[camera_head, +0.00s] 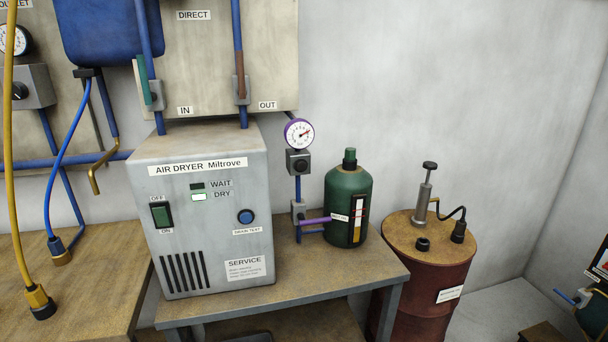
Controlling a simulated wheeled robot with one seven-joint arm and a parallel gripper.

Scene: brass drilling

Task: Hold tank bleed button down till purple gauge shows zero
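The purple-rimmed gauge (299,134) is on the wall behind the bench, right of the air dryer. I cannot read any label naming a tank bleed button. My gripper is not in view.
The grey air dryer (208,257) has a green switch (161,215), a lit DRY lamp (199,197) and a blue drain test button (246,216). A dark red drum (420,285) with a hand pump (423,195) stands right of the bench (300,288). Hoses hang at left.

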